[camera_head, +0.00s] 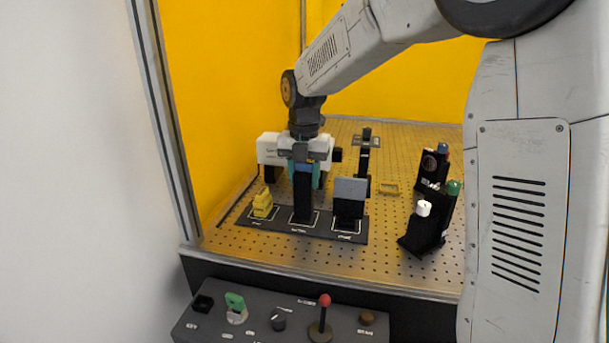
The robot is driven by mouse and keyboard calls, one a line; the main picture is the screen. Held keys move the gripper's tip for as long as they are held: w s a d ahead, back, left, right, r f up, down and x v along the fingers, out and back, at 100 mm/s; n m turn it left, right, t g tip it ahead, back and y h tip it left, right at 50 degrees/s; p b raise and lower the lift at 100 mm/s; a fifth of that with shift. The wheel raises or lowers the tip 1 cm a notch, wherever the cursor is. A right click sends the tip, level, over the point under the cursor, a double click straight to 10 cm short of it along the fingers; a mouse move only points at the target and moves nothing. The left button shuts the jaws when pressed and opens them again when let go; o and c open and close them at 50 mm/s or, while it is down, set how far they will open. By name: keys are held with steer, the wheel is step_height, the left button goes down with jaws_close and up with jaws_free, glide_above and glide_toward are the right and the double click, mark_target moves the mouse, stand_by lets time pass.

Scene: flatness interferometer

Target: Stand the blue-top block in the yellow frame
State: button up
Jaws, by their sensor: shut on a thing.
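The blue-top block (304,198) is a tall black block with a blue top, upright over the middle white outline of a black strip (276,222). My gripper (304,171) reaches down from above and is shut on its blue top, with teal fingertips on either side. I cannot tell whether the block's foot touches the strip or hangs just above it. The yellow frame (388,188) is a small, low outline on the perforated plate, right of and behind the strip. It looks empty.
A yellow stepped piece (262,204) stands left of the held block, and a grey-top black block (350,203) close on its right. A black post (364,160) stands left of the frame. Black knobbed fixtures (427,228) stand at right. A control panel (280,320) lies in front.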

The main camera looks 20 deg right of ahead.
steer(key=shift+f, duration=0.4)
stand_by(0.4)
steer(key=o, duration=1.3)
steer(key=shift+c, duration=0.2)
steer(key=shift+r, duration=3.5)
